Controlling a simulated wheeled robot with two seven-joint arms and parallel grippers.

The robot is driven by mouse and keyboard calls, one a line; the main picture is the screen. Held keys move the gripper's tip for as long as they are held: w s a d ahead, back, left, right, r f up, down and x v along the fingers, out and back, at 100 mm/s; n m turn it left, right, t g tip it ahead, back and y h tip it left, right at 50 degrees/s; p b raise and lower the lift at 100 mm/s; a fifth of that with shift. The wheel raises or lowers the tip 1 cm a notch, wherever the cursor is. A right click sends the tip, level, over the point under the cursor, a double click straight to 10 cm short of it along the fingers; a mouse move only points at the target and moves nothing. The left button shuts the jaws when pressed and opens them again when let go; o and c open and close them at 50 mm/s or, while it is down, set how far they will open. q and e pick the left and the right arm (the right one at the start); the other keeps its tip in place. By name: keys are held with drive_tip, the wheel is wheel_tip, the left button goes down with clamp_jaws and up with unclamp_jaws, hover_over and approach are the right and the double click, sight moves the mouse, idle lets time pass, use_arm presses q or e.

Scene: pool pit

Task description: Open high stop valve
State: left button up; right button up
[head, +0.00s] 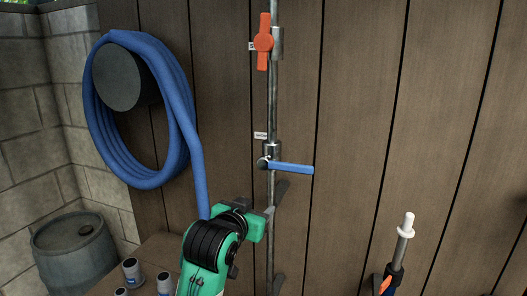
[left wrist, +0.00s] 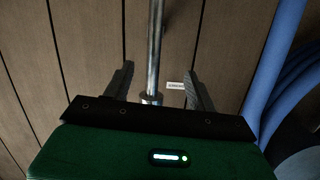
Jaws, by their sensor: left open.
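Two valves sit on a vertical metal pipe (head: 272,100) along the wooden wall. The upper valve has a red handle (head: 263,42), standing upright in line with the pipe. The lower valve has a blue handle (head: 290,168), pointing sideways to the right, across the pipe. My left gripper (head: 277,202) is open, just below the blue handle and close to the pipe. In the left wrist view the pipe (left wrist: 155,45) shows between the open fingers (left wrist: 160,78); I cannot tell whether they touch it. Neither handle shows clearly there. My right gripper is out of view.
A blue hose (head: 105,135) hangs coiled on a dark round holder (head: 125,78) at left. A barrel (head: 80,250) stands bottom left, beside grey cans (head: 132,272). A white-tipped rod (head: 405,228) rises at lower right. The wall right of the pipe is clear.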

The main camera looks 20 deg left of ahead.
use_arm(q)
wheel_tip(320, 180, up, 16)
drive_tip(key=s+t, duration=0.2)
drive_tip(key=t, duration=0.5)
approach(262, 42)
drive_tip(key=shift+h, duration=0.4)
drive_tip(key=p+x, duration=0.7)
drive_tip(key=x, duration=0.2)
drive_tip(key=shift+w+a+r, duration=0.15)
drive_tip(key=shift+w+r, duration=0.05)
drive_tip(key=shift+w, duration=0.05)
drive_tip(key=shift+w+r+p, duration=0.1)
drive_tip(key=shift+w+p, duration=0.35)
drive_tip(key=shift+w, duration=0.1)
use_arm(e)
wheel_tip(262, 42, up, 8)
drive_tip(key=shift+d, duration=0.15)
use_arm(q)
drive_tip(key=shift+c, duration=0.5)
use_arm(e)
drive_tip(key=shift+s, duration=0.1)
